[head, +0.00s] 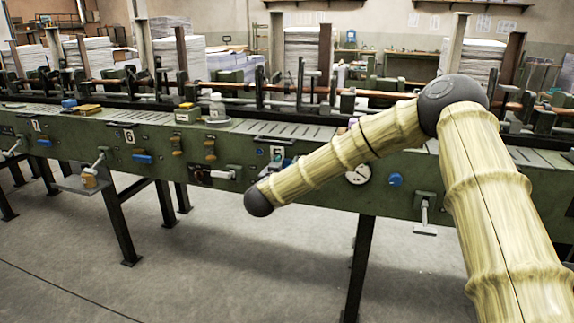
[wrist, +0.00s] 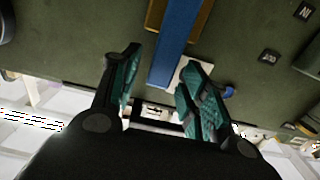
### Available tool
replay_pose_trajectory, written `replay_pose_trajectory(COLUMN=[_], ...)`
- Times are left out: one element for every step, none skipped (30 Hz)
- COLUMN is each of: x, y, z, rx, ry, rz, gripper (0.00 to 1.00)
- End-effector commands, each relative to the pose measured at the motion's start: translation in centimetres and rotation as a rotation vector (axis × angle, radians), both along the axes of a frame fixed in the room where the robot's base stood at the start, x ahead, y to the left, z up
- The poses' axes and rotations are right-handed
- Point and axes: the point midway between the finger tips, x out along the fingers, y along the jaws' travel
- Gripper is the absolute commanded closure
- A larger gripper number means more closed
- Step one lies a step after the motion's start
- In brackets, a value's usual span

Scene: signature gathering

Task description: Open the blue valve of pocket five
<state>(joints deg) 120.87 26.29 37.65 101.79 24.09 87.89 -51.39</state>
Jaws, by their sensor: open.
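A plate with the number 5 (head: 277,153) shows on the front of the long green machine (head: 232,150) in the head view, just above my arm. A small blue part (head: 260,152) is beside it; my arm may hide more of this pocket. In the wrist view my gripper (wrist: 162,60) is open, with its two teal-padded fingers apart. A long blue bar, seemingly a blue valve handle (wrist: 178,42), runs between the fingers from the top. I cannot tell whether the fingers touch it, nor read its pocket number.
Plates 6 (head: 129,137) and 7 (head: 36,126) are farther left, with another blue valve (head: 142,159) below plate 6. The floor (head: 250,260) in front is clear.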

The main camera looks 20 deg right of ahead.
Motion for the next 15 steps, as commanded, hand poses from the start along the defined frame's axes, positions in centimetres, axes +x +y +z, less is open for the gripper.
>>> replay_pose_trajectory(x=[0.5,0.7,1.0,1.1,1.3,1.5,1.6,1.6,1.7,1.7,1.7,1.8,1.8,1.8,1.7], y=[-0.4,-0.6,-0.7,-0.9,-1.0,-1.1,-1.1,-1.2,-1.2,-1.2,-1.2,-1.2,-1.2,-1.2,-1.2], z=[-0.1,-0.1,-0.1,-0.1,-0.1,-0.1,-0.1,-0.1,-0.1,-0.1,-0.1,-0.1,0.0,-0.1,0.0], rx=[0.002,0.001,0.000,0.001,0.000,0.000,0.000,-0.001,-0.001,-0.001,-0.001,-0.001,-0.001,-0.001,-0.001], ry=[-0.001,-0.002,-0.001,-0.001,0.000,0.000,0.000,0.001,0.001,0.001,0.001,0.001,0.001,0.001,0.001], rz=[-0.002,-0.002,-0.002,-0.001,-0.001,-0.001,0.000,0.000,0.000,0.000,0.000,0.000,0.000,0.000,0.000], gripper=[0.55,0.55,0.55,0.55,0.55,0.55,0.55,0.55,0.55,0.55,0.55,0.55,0.55,0.55,0.55])
